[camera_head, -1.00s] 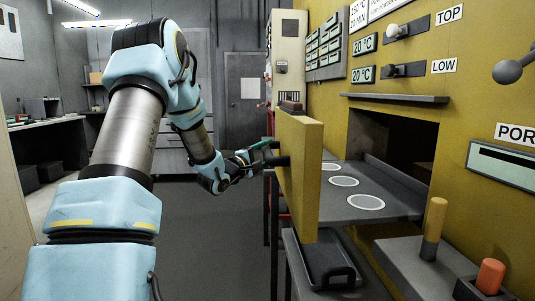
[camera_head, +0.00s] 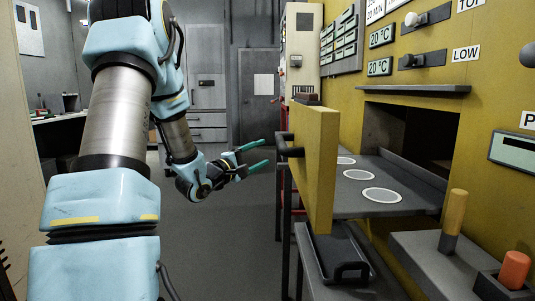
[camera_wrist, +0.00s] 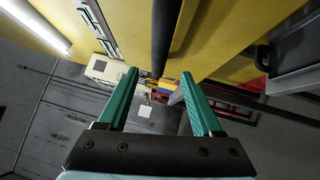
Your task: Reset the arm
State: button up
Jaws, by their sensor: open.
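My gripper (camera_head: 256,157) is in the middle of the head view, at the end of my light blue arm. Its two green fingers are apart with nothing between them. It is left of the open yellow oven door (camera_head: 318,165) and apart from the door's dark handle (camera_head: 287,148). In the wrist view my gripper (camera_wrist: 163,92) also shows open and empty. A dark bar (camera_wrist: 164,35), likely the door handle, runs down from the top, beyond and above the fingertips.
The oven opening (camera_head: 408,135) is right of the door, with a grey shelf (camera_head: 348,205) bearing white rings. A dark tray (camera_head: 335,258) lies below. A yellow-handled lever (camera_head: 453,215) and an orange knob (camera_head: 514,270) stand at front right. The floor left of the door is clear.

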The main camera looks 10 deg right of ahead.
jog(key=shift+s+a, duration=0.1)
jog(key=shift+a, duration=0.05)
jog(key=s+a+f+m+g+y+p, duration=0.1)
jog(key=s+a+f+m+y+p, duration=0.15)
jog(key=a+y, duration=0.3)
jog(key=s+a+f+m+g+y+p, duration=0.25)
jog(key=a+f+y, duration=0.2)
jog(key=y, duration=0.25)
jog(key=s+a+m+g+y+p, duration=0.1)
jog(key=s+a+m+g, duration=0.1)
jog(key=s, duration=0.8)
jog(key=s+a+m+g+y, duration=0.1)
jog(key=s+a+m+g, duration=0.2)
jog(key=s, duration=0.7)
jog(key=shift+s+a+f+m+g+p, duration=0.35)
jog(key=shift+a+g, duration=0.2)
jog(key=shift+g, duration=0.6)
jog(key=shift+w+y, duration=0.15)
jog(key=shift+y, duration=0.1)
